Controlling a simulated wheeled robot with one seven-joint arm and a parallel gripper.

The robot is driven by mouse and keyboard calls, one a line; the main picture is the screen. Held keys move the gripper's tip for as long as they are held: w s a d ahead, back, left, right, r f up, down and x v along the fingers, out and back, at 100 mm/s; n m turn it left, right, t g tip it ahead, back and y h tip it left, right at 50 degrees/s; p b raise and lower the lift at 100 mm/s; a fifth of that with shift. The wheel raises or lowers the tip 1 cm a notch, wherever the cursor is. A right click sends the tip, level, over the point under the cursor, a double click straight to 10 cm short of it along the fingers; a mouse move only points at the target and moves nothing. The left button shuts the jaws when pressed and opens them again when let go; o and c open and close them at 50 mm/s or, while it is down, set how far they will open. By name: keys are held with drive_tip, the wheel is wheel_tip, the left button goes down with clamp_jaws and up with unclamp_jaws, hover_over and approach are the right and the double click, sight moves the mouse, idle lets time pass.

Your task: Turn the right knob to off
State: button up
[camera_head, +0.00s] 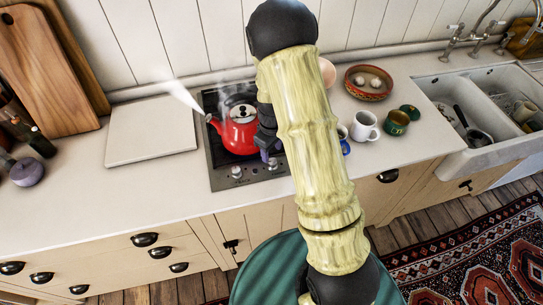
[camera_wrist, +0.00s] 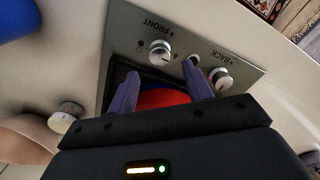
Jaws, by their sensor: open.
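The right knob (camera_head: 273,164) is on the front strip of the dark cooktop (camera_head: 222,180), close to my gripper (camera_head: 267,152). In the wrist view it appears to be the silver knob (camera_wrist: 160,52) beside the word FRONT. My gripper also shows in the wrist view (camera_wrist: 161,70), with its purple fingers apart. The knob lies just beyond the fingertips, roughly in line with the gap, and nothing is held. I cannot tell contact or the knob's exact setting. The left knob (camera_head: 236,172) appears beside BACK in the wrist view (camera_wrist: 219,78).
A red kettle (camera_head: 238,135) steams on the cooktop, close behind my gripper. A white mug (camera_head: 365,126), a green cup (camera_head: 396,123) and a bowl (camera_head: 368,84) stand to the right. A pale board (camera_head: 150,130) lies left. The front counter is clear.

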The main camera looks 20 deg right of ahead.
sight(272, 161)
drive_tip(key=shift+f+p, duration=0.4)
drive_tip(key=shift+f, duration=2.05)
drive_tip(key=c, duration=1)
drive_tip(key=shift+o, duration=0.2)
